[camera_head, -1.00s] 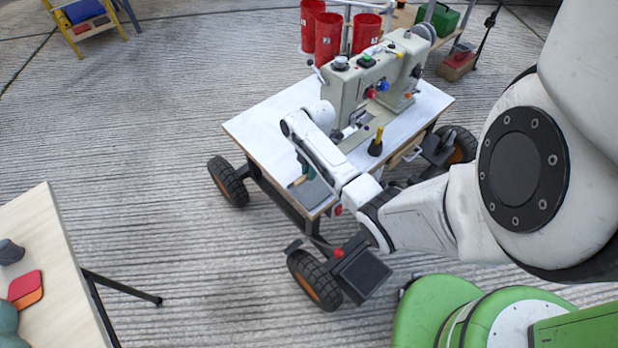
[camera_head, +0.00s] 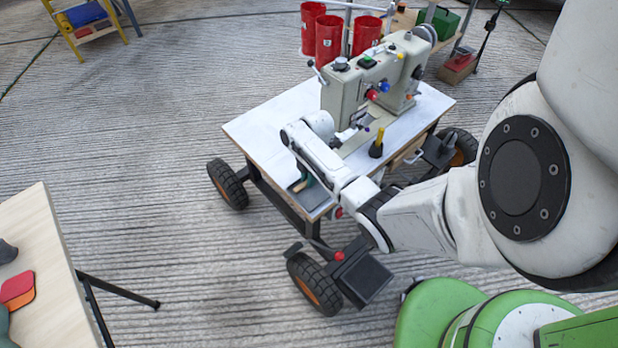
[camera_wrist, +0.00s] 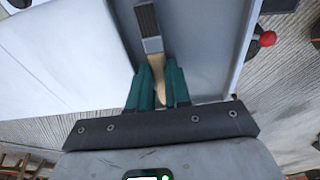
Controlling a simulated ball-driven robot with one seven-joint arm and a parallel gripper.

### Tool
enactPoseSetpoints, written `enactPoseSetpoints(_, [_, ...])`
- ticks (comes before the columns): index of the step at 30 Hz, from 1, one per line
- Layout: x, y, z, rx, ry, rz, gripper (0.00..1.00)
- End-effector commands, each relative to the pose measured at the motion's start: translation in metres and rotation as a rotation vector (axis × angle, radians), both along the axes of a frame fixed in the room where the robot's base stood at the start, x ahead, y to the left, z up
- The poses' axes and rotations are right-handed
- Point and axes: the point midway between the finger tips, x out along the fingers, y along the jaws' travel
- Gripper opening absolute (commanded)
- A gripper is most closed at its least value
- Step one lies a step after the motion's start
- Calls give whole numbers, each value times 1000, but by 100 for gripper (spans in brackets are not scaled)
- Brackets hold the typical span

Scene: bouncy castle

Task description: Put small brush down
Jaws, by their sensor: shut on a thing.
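The small brush (camera_wrist: 149,28) shows in the wrist view, with a pale wooden handle, a grey metal collar and dark bristles pointing away from me. My gripper (camera_wrist: 160,84) has its green fingers shut on the handle. The brush is over a grey mat or tray (camera_wrist: 200,45) on the white table; I cannot tell whether it touches it. In the head view my gripper (camera_head: 306,180) is at the table's near left corner, by the grey mat (camera_head: 317,197). The brush is mostly hidden there by my arm.
The wheeled white table (camera_head: 265,123) carries a sewing machine (camera_head: 347,92) and a dark holder with a yellow-handled item (camera_head: 376,147). Red bins (camera_head: 330,38) stand behind. A wooden table (camera_head: 45,240) is at the lower left. Floor between the tables is clear.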

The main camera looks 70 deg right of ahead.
Motion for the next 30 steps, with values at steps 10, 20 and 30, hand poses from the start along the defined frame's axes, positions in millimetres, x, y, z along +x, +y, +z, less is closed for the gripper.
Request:
enactPoseSetpoints(10, [-3, 8, -13, 14, 1, -2, 28])
enactPoseSetpoints(20, [-5, 1, 42, 11, 1, -1, 28])
enactPoseSetpoints(30, [-9, -8, 107, 7, 0, 0, 28])
